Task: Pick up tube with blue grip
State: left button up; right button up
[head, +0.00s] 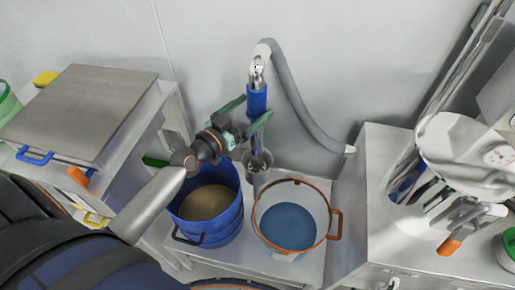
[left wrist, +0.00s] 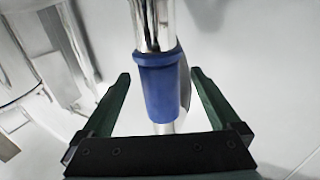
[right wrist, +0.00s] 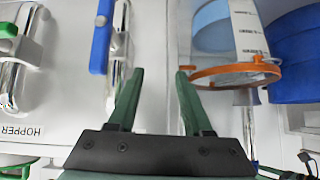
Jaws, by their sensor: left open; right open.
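The tube is a shiny metal pipe with a blue grip (head: 257,102) and a grey hose at its top, standing upright near the back wall in the head view. Its lower end goes down into a small metal holder (head: 257,168). My left gripper (head: 252,113) is open, with its green fingers on either side of the tube at or just below the blue grip. In the left wrist view the blue grip (left wrist: 160,88) sits between the open fingers, with gaps visible on both sides. My right gripper (right wrist: 160,75) is open and empty in the right wrist view.
A blue drum (head: 222,226) of tan powder and a clear bucket with an orange rim (head: 333,224) stand below the tube. A grey hose (head: 298,103) curves to a cabinet (head: 360,190) at right. A metal-topped cart (head: 85,110) is at left.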

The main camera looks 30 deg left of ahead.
pick_arm(q)
jog(key=shift+p+x, duration=0.3)
jog(key=shift+x, duration=2.55)
jog(key=shift+r, duration=0.1)
jog(key=shift+s, duration=0.1)
grip_shut()
jog(key=shift+r, duration=0.1)
